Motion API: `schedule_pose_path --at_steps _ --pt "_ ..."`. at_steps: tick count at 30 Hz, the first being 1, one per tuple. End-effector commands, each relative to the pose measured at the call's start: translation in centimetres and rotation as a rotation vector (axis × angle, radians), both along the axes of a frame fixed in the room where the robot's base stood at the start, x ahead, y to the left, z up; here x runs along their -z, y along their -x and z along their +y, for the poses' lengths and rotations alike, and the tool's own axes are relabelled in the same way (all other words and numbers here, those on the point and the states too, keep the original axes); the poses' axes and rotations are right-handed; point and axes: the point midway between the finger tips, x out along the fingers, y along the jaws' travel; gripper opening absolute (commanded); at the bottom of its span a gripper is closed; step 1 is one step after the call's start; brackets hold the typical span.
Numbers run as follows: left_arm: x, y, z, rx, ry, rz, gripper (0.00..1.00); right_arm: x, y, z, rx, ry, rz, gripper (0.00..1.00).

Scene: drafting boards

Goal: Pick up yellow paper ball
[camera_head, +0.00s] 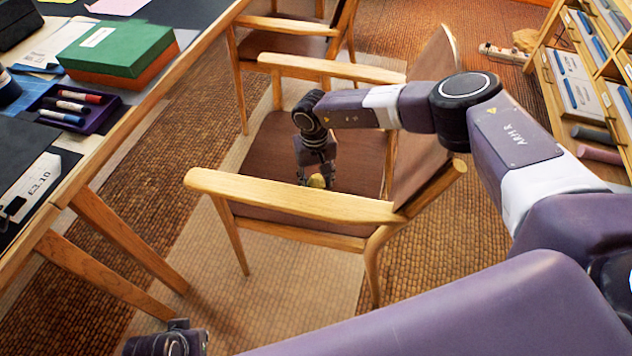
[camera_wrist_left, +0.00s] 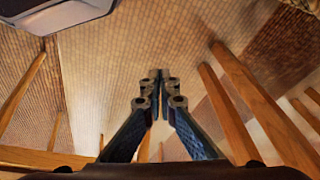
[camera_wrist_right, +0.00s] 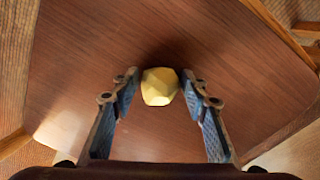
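The yellow paper ball (camera_head: 317,181) is at the seat of the wooden armchair (camera_head: 262,150), partly covered by my right gripper in the head view. My right gripper (camera_head: 316,176) reaches down over the seat with its fingers open. In the right wrist view the faceted ball (camera_wrist_right: 160,87) sits between the two fingertips, with a small gap visible on each side. My left gripper (camera_wrist_left: 160,76) is empty, with its fingertips together, above the floor. Only part of it shows at the bottom edge of the head view.
The chair's near armrest (camera_head: 290,198) and its backrest (camera_head: 420,125) stand close around my right arm. A drafting table with a green box (camera_head: 115,48) and a marker tray (camera_head: 85,108) is at left. Another chair (camera_head: 290,38) stands behind. Shelves (camera_head: 590,80) are at right.

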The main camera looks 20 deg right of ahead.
Motion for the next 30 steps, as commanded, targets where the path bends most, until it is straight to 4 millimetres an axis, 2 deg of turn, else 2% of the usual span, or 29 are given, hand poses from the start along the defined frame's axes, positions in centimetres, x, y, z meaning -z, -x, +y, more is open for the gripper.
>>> schedule_pose_path --at_steps 1,4,15,20,26,30 --pt "0.0 0.0 0.0 0.000 0.000 0.000 0.00 0.0 0.0 0.0 0.000 0.000 0.000 0.33" --pt "0.0 0.0 0.0 0.000 0.000 0.000 0.00 0.0 0.0 0.0 0.000 0.000 0.000 0.24" --pt "0.0 0.0 0.0 0.000 0.000 -0.001 0.00 -0.1 0.0 0.0 0.000 0.000 0.000 0.24" --pt "0.0 -0.1 0.0 0.000 0.001 -0.003 0.00 -1.0 -0.1 0.0 0.000 -0.001 -0.001 0.24" --pt "2.4 0.2 -0.1 0.002 0.000 0.016 0.00 -4.3 -0.1 0.0 0.000 -0.002 -0.003 0.23" --pt "4.3 0.5 0.0 0.004 -0.002 0.026 0.00 -8.4 -0.2 0.0 -0.001 -0.002 -0.005 0.24"
